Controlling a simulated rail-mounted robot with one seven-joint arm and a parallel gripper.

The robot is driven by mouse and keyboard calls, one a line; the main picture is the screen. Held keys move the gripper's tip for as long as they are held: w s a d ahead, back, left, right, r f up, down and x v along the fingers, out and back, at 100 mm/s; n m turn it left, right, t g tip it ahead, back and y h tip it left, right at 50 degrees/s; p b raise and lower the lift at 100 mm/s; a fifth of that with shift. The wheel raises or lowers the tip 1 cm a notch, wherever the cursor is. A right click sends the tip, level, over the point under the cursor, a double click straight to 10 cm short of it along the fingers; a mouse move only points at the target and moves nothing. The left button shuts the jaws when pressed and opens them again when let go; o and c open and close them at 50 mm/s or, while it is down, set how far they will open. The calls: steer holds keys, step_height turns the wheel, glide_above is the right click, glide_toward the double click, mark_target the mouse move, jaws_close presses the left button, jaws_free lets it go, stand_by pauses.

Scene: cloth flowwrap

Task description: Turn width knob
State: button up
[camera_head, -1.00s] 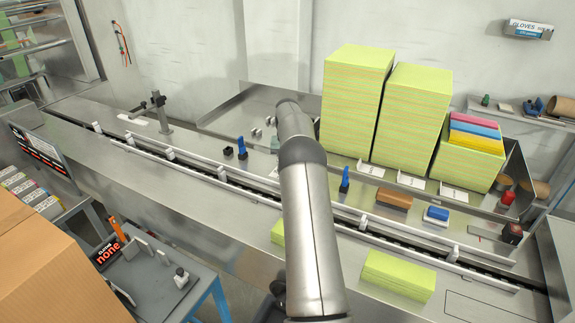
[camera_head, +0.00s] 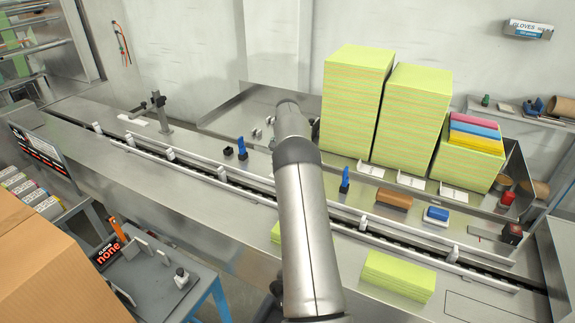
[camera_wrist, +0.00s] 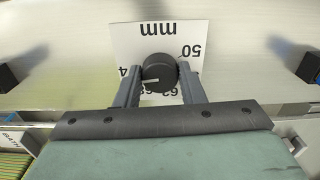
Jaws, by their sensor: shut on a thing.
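The width knob (camera_wrist: 159,72) is a round black knob with a white pointer line, in the upper middle of the wrist view. It sits on a white scale plate (camera_wrist: 128,42) marked "mm" and "50", with other numbers partly covered. My gripper (camera_wrist: 159,82) has one finger on each side of the knob and is shut on it. The pointer line points to the left, slightly downward. In the head view my arm hides the knob and my gripper.
A conveyor with white guide rails (camera_head: 400,250) runs across the head view. Tall yellow-green cloth stacks (camera_head: 352,100) stand behind it at the right. Smaller cloth stacks (camera_head: 398,276) lie on the front deck. Blue clips (camera_head: 345,180) stand near the rail. Dark blocks (camera_wrist: 309,68) flank the plate.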

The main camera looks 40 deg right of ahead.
steer(key=o, duration=1)
step_height(320, 180, up, 17)
steer(key=p, duration=0.2)
steer(key=shift+r+p, duration=0.2)
steer(key=shift+p, duration=0.2)
